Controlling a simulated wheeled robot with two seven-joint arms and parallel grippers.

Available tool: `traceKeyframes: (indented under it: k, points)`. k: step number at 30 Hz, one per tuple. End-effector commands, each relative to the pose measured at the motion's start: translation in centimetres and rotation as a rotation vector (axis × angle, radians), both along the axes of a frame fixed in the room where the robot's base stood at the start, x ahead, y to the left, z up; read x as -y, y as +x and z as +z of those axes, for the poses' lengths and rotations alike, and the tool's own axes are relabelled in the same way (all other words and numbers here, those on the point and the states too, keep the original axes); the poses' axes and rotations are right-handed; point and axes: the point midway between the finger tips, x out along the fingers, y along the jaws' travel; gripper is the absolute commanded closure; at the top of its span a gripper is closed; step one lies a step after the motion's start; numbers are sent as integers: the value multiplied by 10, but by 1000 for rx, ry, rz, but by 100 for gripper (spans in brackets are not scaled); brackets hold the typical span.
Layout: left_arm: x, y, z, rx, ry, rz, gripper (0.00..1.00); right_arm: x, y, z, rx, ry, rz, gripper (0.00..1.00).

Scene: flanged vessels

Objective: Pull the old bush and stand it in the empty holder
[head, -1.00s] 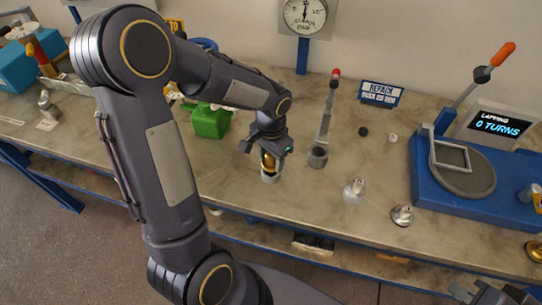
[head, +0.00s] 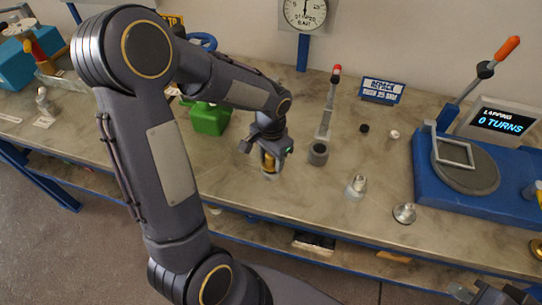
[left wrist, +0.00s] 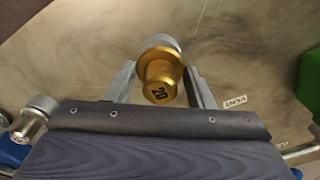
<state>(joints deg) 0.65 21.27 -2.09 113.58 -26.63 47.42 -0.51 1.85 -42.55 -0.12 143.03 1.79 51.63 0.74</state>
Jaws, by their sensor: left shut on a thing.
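My left gripper (head: 268,160) points down at the bench and is shut on the gold bush (left wrist: 160,80), which is marked 20. In the left wrist view the bush sits between the two fingers, with a grey round part (left wrist: 160,42) behind it. I cannot tell whether the bush is still seated in that part. A grey cup with a dark opening (head: 318,154), seemingly an empty holder, stands just right of the gripper. My right gripper (head: 490,292) shows only partly at the lower right edge; its fingers are unclear.
A lever with a red tip (head: 332,95) rises behind the grey cup. Steel cone-topped parts (head: 356,187) stand to the right, near the front edge. A blue lapping machine (head: 430,185) fills the right side. A green block (head: 209,118) is left of the gripper.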

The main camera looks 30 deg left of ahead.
Motion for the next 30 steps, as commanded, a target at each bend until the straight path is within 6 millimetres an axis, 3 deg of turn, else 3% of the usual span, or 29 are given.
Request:
traceKeyframes:
  k: [12,13,18,26,30]
  points:
    - [0,0,-14,0,0,0,88,0,0,-13,0,0,0,100]
    - [0,0,-14,1,0,0,51,0,0,-12,0,0,0,100]
    - [0,0,-12,0,0,0,28,0,0,-11,0,0,0,100]
    - [0,0,-12,0,0,0,26,0,0,-11,0,0,0,100]
    - [0,1,-3,4,0,1,26,0,0,-11,0,0,0,100]
